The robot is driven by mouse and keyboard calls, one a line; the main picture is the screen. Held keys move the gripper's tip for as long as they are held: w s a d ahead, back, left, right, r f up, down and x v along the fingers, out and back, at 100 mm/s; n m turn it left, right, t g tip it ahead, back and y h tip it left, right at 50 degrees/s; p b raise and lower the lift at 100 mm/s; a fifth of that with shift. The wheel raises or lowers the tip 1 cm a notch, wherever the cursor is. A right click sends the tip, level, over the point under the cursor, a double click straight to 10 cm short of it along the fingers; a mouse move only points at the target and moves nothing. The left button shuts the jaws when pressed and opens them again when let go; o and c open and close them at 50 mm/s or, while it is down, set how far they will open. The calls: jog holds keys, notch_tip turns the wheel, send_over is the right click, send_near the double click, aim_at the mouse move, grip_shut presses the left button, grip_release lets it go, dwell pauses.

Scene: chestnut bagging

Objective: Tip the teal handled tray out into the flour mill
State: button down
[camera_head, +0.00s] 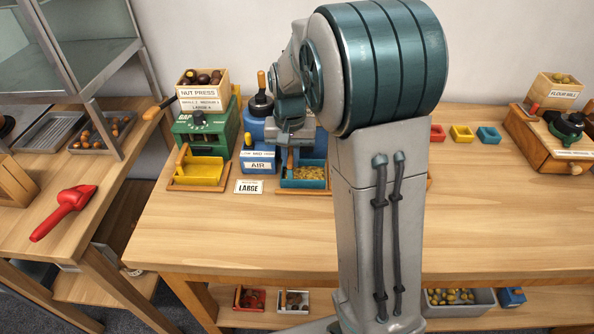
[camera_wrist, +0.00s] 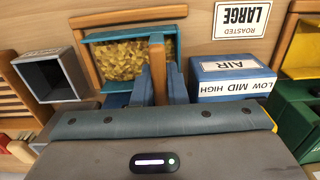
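In the wrist view the tray (camera_wrist: 130,37) shows upside down, with the handle (camera_wrist: 157,68) pointing to my gripper. My gripper (camera_wrist: 158,75) has its blue fingers on both sides of the handle, with no clear gap. In the head view it is mostly hidden behind my arm. The flour mill (camera_head: 546,140) stands at the table's right end, with a labelled wooden hopper (camera_head: 556,95) on top.
A green nut press (camera_head: 205,130) with a yellow tray (camera_head: 200,172) stands left of the blue machine (camera_head: 258,130). A LARGE card (camera_head: 249,186) lies between the trays. Small red (camera_head: 437,133), yellow (camera_head: 462,134) and teal (camera_head: 488,135) boxes line the back. The table front is clear.

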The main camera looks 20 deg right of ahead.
jog(key=shift+r+p, duration=2)
jog(key=shift+r, duration=0.6)
jog(key=shift+f, duration=0.1)
